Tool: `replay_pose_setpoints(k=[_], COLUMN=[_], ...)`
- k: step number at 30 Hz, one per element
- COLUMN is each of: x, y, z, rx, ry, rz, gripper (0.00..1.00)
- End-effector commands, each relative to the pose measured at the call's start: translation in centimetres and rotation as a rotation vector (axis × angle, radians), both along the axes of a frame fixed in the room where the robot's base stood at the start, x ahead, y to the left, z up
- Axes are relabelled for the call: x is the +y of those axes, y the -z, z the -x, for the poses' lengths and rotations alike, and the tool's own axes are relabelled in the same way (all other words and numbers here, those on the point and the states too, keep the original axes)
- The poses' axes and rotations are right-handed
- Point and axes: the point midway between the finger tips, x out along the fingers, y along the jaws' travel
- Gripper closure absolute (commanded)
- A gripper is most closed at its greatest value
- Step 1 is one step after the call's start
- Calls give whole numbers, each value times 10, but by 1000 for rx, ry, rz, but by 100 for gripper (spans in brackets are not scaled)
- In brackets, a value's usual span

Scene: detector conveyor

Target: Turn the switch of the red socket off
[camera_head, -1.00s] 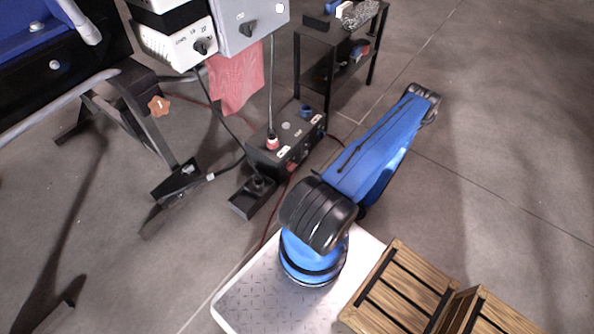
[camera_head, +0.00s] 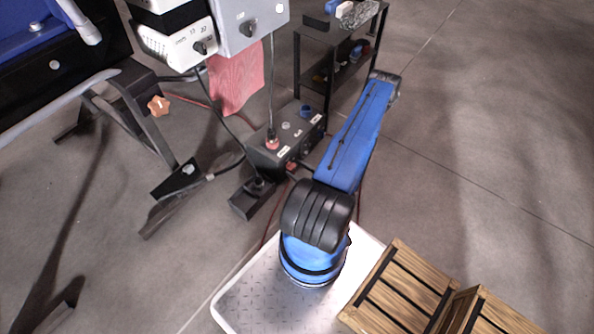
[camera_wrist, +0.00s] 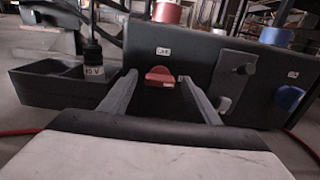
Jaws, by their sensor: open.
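The dark socket box (camera_head: 267,158) stands on the floor left of my arm. On its top a red socket (camera_head: 272,143) has a plug and cable in it, and a blue socket (camera_head: 305,111) sits at the far end. In the wrist view a red switch (camera_wrist: 160,77) is on the box's front face (camera_wrist: 200,60), below the red socket (camera_wrist: 167,12). A blue switch (camera_wrist: 289,98) is at the right. My gripper (camera_wrist: 158,82) is open, with one finger on each side of the red switch in the picture. Contact cannot be told. My arm hides the gripper in the head view.
Wooden crates (camera_head: 400,285) are at lower right.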

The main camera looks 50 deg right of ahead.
Motion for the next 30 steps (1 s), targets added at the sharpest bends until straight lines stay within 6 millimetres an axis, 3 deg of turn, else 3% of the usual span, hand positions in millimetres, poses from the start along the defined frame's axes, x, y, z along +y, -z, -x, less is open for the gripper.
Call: replay_pose_setpoints(k=[8,13,14,23,30], x=[0,0,0,0,1], y=[0,0,0,0,0], z=[-1,-1,-1,0,0], rx=[0,0,0,-2,-11], ry=[0,0,0,0,0], rz=[0,0,0,26,146], gripper=[44,82,85,85,85])
